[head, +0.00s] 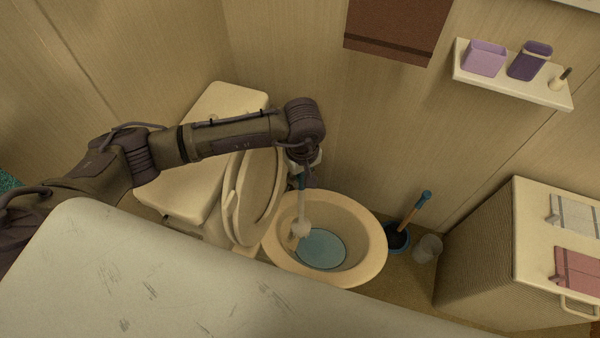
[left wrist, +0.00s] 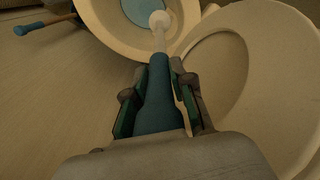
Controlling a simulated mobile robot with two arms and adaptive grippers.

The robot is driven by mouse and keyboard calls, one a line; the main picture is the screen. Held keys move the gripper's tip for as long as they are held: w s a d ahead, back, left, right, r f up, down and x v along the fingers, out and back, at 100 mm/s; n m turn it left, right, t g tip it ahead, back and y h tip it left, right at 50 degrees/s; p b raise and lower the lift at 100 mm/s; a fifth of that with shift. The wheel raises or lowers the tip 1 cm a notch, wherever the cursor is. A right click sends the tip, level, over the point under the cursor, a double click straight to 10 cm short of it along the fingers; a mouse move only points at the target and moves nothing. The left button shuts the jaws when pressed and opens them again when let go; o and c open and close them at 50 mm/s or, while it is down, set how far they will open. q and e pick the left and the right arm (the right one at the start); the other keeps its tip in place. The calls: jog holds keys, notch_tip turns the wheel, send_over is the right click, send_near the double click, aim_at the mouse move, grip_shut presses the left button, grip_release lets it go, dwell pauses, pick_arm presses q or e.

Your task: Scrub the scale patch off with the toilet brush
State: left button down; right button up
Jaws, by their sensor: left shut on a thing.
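My left gripper (head: 304,168) is shut on the blue handle of the toilet brush (head: 301,210). The brush points down into the toilet bowl (head: 362,240), its white head by the bowl's left inner wall, above the blue water. A small tan patch (head: 290,242), seemingly the scale patch, shows on that wall just beside the head; I cannot tell whether they touch. In the left wrist view the blue handle (left wrist: 157,105) lies between the fingers (left wrist: 153,72), with the white head beyond over the bowl. My right gripper is out of view.
The raised lid and seat (head: 258,195) stand left of the bowl. A blue holder (head: 397,237) with a wooden-handled tool and a grey cup (head: 428,248) stand to its right. A cabinet (head: 490,245) is farther right; a pale scratched surface (head: 150,280) fills the foreground.

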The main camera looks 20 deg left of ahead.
aim_at(300, 196)
pick_arm(q)
jog(key=shift+a+f, duration=0.1)
jog(key=shift+f, duration=0.05)
jog(key=shift+f+b, duration=0.7)
jog(key=shift+f, duration=0.2)
jog(key=f+b, duration=0.2)
jog(key=f, duration=0.1)
jog(key=f+b, duration=0.3)
jog(key=f, duration=0.1)
jog(key=shift+w+d, duration=0.1)
jog(key=shift+d, duration=0.1)
jog(key=shift+d+f+b, duration=0.1)
jog(key=shift+f+b, duration=0.3)
jog(key=shift+b, duration=0.25)
jog(key=shift+a+f+b, duration=0.35)
jog(key=shift+f+b, duration=0.05)
